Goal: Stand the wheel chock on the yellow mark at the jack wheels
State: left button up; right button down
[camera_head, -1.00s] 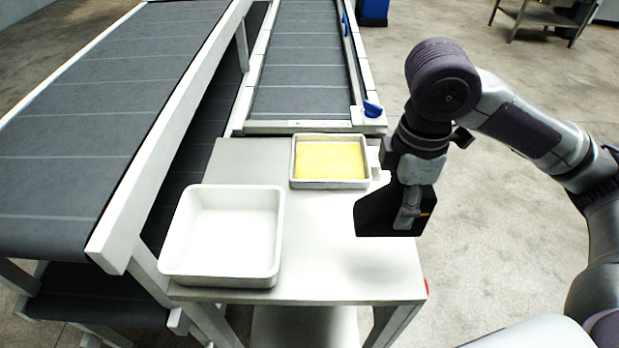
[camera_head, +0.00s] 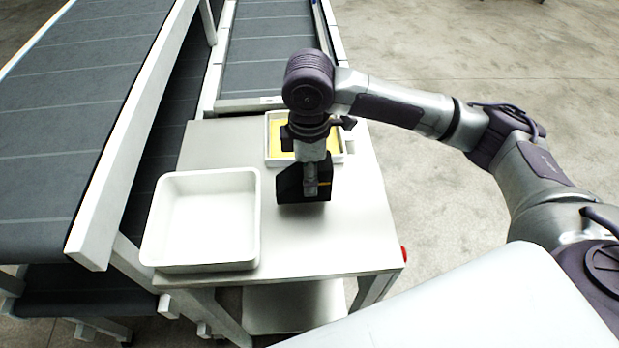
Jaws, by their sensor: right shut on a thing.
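The wheel chock is a black wedge-shaped block (camera_head: 290,184) in the middle of the head view. My right gripper (camera_head: 312,188) points down and is shut on it. The chock is over the steel table top, in front of the small tray; I cannot tell whether it touches the table. The yellow area (camera_head: 331,145) that shows is the floor of the small tray, partly covered by my gripper. No jack wheels can be made out. My left gripper is not in view.
A white empty bin (camera_head: 205,222) stands on the steel table (camera_head: 325,250) left of the chock. The small white-rimmed tray (camera_head: 342,159) sits at the table's back. Grey conveyor belts (camera_head: 62,120) run along the left and behind. Concrete floor on the right is clear.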

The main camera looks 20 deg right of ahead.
notch_tip(320, 180, down, 2)
jog(key=shift+s+d+f, duration=0.1)
jog(key=shift+f, duration=0.35)
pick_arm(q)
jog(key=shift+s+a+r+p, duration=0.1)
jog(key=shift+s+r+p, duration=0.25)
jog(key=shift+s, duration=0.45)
pick_arm(e)
jog(key=shift+f, duration=0.1)
jog(key=shift+c, duration=1.8)
grip_release()
